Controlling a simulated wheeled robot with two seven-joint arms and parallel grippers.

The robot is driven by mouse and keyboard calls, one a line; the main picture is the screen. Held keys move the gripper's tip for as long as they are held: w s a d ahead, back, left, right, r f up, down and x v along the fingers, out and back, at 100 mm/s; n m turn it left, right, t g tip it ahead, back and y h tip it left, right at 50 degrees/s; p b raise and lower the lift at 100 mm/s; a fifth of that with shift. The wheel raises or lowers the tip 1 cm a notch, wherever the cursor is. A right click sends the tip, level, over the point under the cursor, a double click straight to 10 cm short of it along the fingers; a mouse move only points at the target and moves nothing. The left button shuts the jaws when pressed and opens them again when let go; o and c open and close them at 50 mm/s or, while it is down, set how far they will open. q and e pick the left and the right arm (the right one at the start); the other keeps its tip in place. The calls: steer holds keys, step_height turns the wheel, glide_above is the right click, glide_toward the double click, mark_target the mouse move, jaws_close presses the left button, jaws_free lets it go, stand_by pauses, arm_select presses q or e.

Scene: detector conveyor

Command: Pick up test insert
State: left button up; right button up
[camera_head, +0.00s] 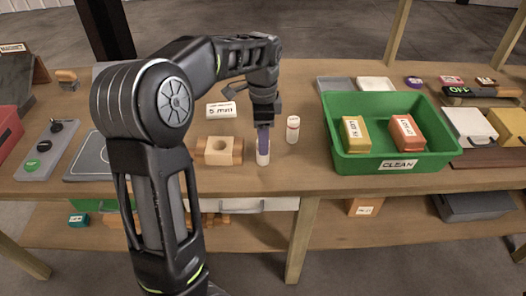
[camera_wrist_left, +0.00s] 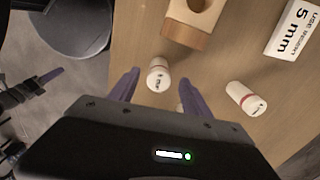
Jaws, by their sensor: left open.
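Two small white cylinders stand on the wooden table. One plain-looking white cylinder (camera_head: 263,155) is right below my left gripper (camera_head: 265,138); in the left wrist view this cylinder (camera_wrist_left: 157,78) shows between and just beyond the purple fingertips. The other white cylinder, with a red band (camera_head: 293,130), stands to the right and a little farther back; it also shows in the left wrist view (camera_wrist_left: 246,98). I cannot tell which is the test insert. My left gripper is open, pointing down, its fingers hiding the near cylinder's top in the head view.
A wooden block with a hole (camera_head: 219,151) sits left of the near cylinder. A "5 mm" sign (camera_head: 221,110) stands behind it. A green CLEAN bin (camera_head: 398,165) with two labelled boxes is at right. The table's front edge is close to the near cylinder.

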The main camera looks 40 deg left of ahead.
mark_target(262, 161)
arm_select(q)
steer(key=shift+f, duration=0.7)
steer(key=shift+d+f+p, duration=0.1)
steer(key=shift+f+p, duration=0.35)
steer(key=shift+f, duration=2.15)
jaws_close()
